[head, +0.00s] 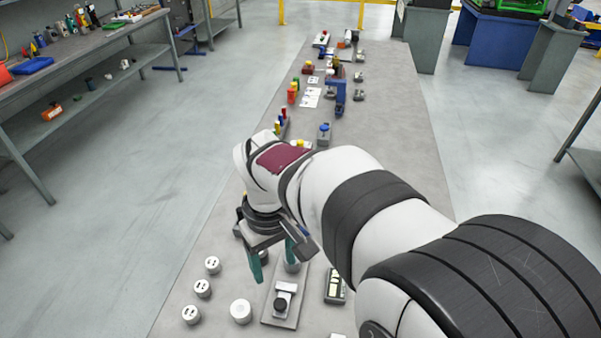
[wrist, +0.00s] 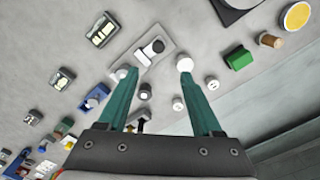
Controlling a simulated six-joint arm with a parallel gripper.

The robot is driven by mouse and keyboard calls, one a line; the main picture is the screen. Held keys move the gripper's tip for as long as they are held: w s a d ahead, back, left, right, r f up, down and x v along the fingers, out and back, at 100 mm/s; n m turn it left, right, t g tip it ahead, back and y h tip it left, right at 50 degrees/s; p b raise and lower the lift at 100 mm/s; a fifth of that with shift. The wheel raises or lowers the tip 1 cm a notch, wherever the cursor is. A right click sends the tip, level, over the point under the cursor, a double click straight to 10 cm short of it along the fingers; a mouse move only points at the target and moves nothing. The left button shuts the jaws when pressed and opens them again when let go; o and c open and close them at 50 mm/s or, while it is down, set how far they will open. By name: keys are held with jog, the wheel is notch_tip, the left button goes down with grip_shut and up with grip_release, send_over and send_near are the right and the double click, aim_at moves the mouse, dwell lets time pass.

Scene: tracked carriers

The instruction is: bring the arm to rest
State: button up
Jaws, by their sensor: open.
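My gripper (head: 277,255) hangs over the near part of the long grey table (head: 190,255), its two green fingers pointing down. In the wrist view my gripper (wrist: 154,72) shows its fingers spread apart, with nothing held between them. In the head view a grey plate (head: 276,318) with a black-topped block (head: 281,303) lies just below and in front of the fingers. The plate also shows in the wrist view (wrist: 168,44), beyond the left fingertip. My arm hides part of the table's middle and right.
Several white round pieces (head: 203,288) stand left of the plate, and a dark box (head: 335,287) stands to its right. Many small parts and a blue fixture (head: 340,97) crowd the far table. A workbench (head: 80,60) is at the left.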

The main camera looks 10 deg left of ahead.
jog(key=s+d+r+m, duration=0.3)
jog(key=s+d+m, duration=0.15)
jog(key=d, duration=0.45)
jog(key=s+d+f+m+y, duration=0.1)
jog(key=s+d+m, duration=0.7)
jog(key=s+m, duration=0.2)
jog(key=shift+s+d+f+y, duration=0.15)
jog(key=shift+s+d+y, duration=0.2)
jog(key=shift+s, duration=0.85)
